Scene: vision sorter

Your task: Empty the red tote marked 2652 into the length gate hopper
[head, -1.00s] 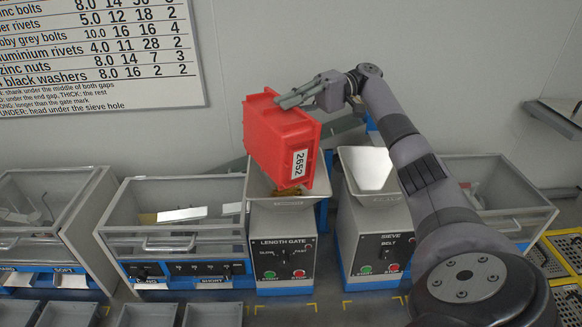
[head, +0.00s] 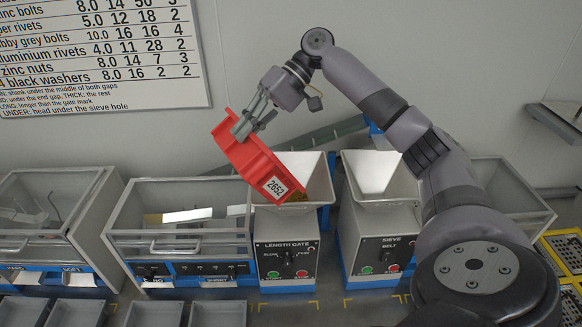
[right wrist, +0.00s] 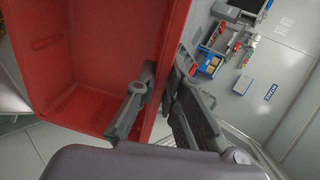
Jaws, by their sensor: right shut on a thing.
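The red tote marked 2652 (head: 245,160) hangs tilted over the length gate hopper (head: 316,180), its labelled end low and to the right, at the hopper mouth. My right gripper (head: 250,124) is shut on the tote's upper wall. In the right wrist view, the gripper (right wrist: 160,85) grips the wall of the tote (right wrist: 85,70), and the part of the inside that shows is bare. Some yellowish pieces (head: 298,196) show at the hopper mouth beside the tote's low end. The tote hides part of the hopper. My left gripper is not in view.
A clear-lidded bin (head: 180,220) stands to the left of the length gate. Several grey bins (head: 75,313) line the front. A printed chart (head: 100,60) hangs on the wall.

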